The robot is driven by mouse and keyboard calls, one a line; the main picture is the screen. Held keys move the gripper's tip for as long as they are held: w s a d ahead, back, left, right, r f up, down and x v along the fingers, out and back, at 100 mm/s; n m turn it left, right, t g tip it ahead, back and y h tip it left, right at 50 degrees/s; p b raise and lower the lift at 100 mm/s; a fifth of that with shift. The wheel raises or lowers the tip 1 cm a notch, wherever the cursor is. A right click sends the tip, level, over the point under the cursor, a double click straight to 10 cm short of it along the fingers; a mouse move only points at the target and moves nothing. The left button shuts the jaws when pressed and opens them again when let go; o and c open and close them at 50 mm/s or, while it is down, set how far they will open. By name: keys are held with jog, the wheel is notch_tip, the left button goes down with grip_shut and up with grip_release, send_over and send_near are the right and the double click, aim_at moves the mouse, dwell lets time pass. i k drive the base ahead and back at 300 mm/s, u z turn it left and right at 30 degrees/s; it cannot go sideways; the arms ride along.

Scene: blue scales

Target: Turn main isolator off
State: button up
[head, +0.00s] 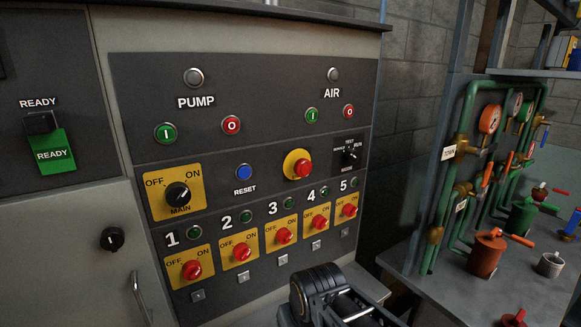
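The main isolator (178,195) is a black rotary knob on a yellow plate, marked OFF at upper left, ON at upper right and MAIN below. It sits at the left of the grey control panel (245,75). The knob's pointer is too small to read with certainty. Nothing touches the knob. A black ridged part of my arm shows at the bottom centre, below and to the right of the knob and well apart from it. My gripper's fingertips are not in view.
Numbered red knobs on yellow plates, such as knob 1 (191,270), run below the isolator. A blue reset button (244,172) and red emergency button (303,168) are to its right. A bench (473,295) with green pipes and valves stands at right.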

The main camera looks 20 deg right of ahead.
aim_at(177, 194)
jog(key=z, duration=1.3)
jog(key=k, duration=1.2)
jog(key=u, duration=1.9)
jog(key=i, duration=0.5)
